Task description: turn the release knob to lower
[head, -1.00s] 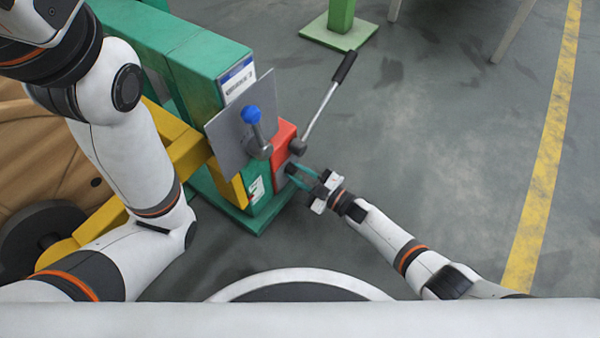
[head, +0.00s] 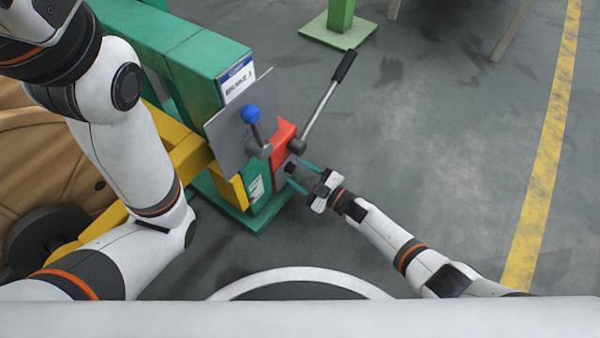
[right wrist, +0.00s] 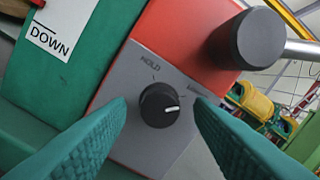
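In the head view the knob (head: 290,168) is small and dark on the side of the red box (head: 283,138). My right gripper (head: 300,175) is open at the knob. Its teal fingers (right wrist: 162,112) stand on either side of the knob with visible gaps. My left gripper is out of view.
A long lever (head: 327,100) with a black grip rises beside the red box; its dark hub (right wrist: 246,38) sits near the knob. A blue-topped lever (head: 251,116) stands before a grey plate. A DOWN label (right wrist: 55,32) is on the green post. Floor to the right is clear.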

